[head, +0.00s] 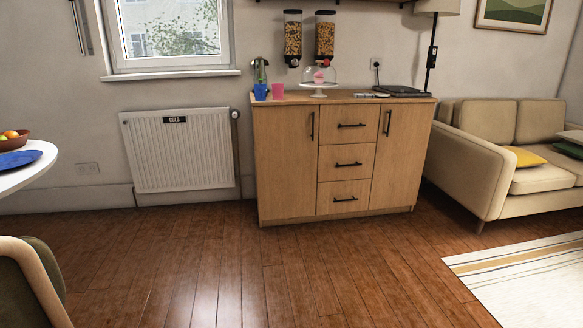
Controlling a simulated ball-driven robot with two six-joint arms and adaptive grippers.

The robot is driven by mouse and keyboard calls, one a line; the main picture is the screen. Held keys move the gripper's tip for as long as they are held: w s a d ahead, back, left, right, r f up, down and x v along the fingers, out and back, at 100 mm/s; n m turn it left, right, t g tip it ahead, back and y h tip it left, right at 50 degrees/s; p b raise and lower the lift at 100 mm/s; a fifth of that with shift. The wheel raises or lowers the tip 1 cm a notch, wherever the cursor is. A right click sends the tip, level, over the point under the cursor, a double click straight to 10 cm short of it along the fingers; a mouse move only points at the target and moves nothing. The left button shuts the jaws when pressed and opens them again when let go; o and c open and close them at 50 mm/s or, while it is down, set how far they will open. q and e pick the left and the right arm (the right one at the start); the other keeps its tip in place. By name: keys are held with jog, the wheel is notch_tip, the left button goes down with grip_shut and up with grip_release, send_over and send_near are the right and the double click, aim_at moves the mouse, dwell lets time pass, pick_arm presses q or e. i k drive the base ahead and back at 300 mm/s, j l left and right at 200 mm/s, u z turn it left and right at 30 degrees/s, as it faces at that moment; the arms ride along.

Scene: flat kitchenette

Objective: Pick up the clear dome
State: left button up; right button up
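In the head view a clear dome (309,75) covers a pink item (318,77) on a white stand (318,91). The stand is on top of a wooden sideboard (284,150) across the room, below two wall dispensers. The dome's edges are faint at this distance. Neither of my grippers shows in the view.
A blue cup (260,92) and a pink cup (278,91) stand left of the dome. A dark flat device (402,91) lies to its right. Wooden floor (240,265) before the sideboard is clear. A round table (24,158), chair (32,285) and sofa (490,170) flank it.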

aim_at(319, 75)
jog(key=i, duration=2.6)
